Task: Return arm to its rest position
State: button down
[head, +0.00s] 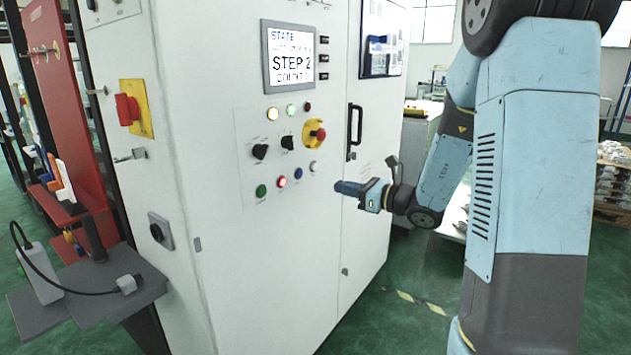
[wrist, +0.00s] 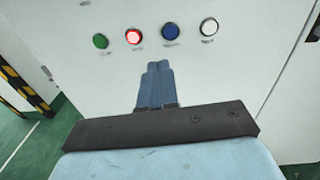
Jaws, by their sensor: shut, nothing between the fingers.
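My gripper (head: 348,188) is shut and empty, in front of the white control cabinet (head: 225,250), to the right of its lower row of buttons. In the wrist view its closed blue fingers (wrist: 156,66) point at the panel, below the buttons. That view shows a green button (wrist: 100,41), a lit red button (wrist: 133,36), a blue button (wrist: 170,31) and a white button (wrist: 209,26). My arm reaches in from the right side of the head view. I cannot tell whether the fingertips touch the panel.
A screen (head: 292,56) reads "STEP 2". A red emergency stop (head: 315,133) and a black door handle (head: 354,131) stick out from the cabinet. A grey shelf (head: 75,310) juts out at the lower left. Green floor (head: 410,325) is open to the right of the cabinet.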

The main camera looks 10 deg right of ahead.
jog(key=s+a+r+n+g+h, duration=0.2)
jog(key=s+a+n+g, duration=0.25)
jog(key=s+n, duration=0.45)
jog(key=s+a+r+n+g+h, duration=0.1)
jog(key=s+a+n+g, duration=0.2)
jog(key=s+n+g, duration=0.5)
jog(key=s+d+r+n+t+h, duration=0.3)
jog(key=s+d+n+t+h, duration=0.3)
jog(key=s+d+n+h, duration=0.2)
jog(key=s+d+h, duration=0.2)
jog(key=s+d, duration=0.1)
jog(key=s, duration=0.1)
jog(key=shift+s+d+r+n, duration=0.3)
jog(key=shift+s+r+n, duration=0.1)
